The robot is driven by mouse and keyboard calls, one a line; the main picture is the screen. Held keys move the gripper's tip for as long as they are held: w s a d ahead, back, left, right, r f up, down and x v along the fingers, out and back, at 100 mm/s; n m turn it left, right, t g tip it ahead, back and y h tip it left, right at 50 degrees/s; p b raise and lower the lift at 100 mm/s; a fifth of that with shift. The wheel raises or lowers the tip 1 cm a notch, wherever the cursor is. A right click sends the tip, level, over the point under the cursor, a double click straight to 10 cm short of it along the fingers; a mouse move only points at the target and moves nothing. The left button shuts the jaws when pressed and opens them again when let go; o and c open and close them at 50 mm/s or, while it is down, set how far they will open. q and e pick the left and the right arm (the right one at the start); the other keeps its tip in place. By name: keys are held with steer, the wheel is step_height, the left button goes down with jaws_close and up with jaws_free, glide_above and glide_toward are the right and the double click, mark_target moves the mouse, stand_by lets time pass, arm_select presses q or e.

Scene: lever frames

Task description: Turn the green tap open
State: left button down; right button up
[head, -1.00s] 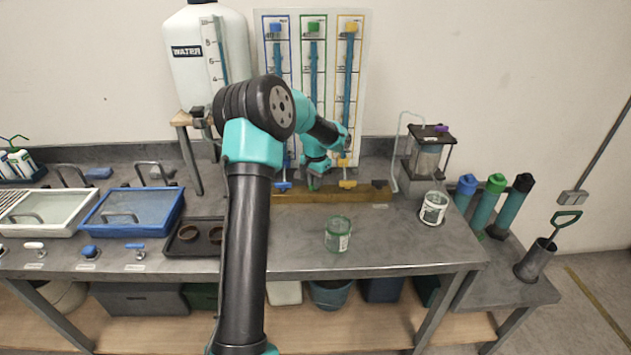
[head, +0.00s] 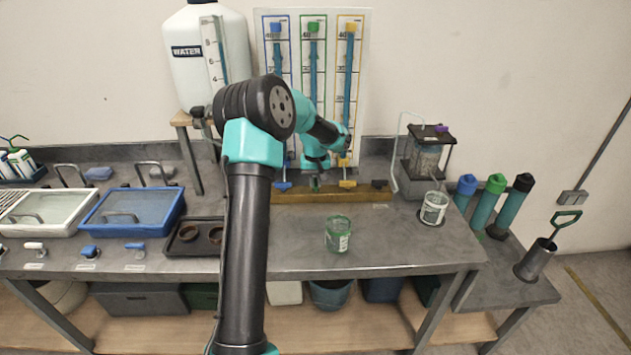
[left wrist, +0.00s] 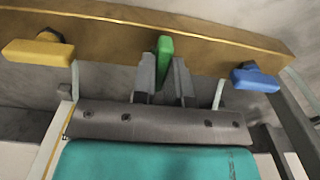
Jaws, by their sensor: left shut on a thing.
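The green tap (left wrist: 164,52) is on a wooden rail (left wrist: 105,38), between a yellow tap (left wrist: 40,48) and a blue tap (left wrist: 256,79). My left gripper (left wrist: 163,68) is shut on the green tap's handle, one grey finger on each side. The handle points across the rail, while the yellow and blue handles lie more along it. In the head view my left gripper (head: 315,184) is at the rail, below the green-marked tube (head: 313,70), and hides most of the green tap. My right gripper is not in view.
A green-rimmed jar (head: 338,236) stands on the bench in front of the rail. A white jar (head: 433,208) is to its right. A water tank (head: 190,65) stands at the back left. The bench front right of the arm is mostly clear.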

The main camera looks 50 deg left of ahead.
mark_target(316, 182)
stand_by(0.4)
arm_select(q)
steer(key=c, duration=1.1)
jaws_free()
steer(key=shift+c, duration=0.2)
step_height(316, 182, up, 18)
steer(key=shift+f, duration=0.25)
steer(key=shift+f, duration=0.1)
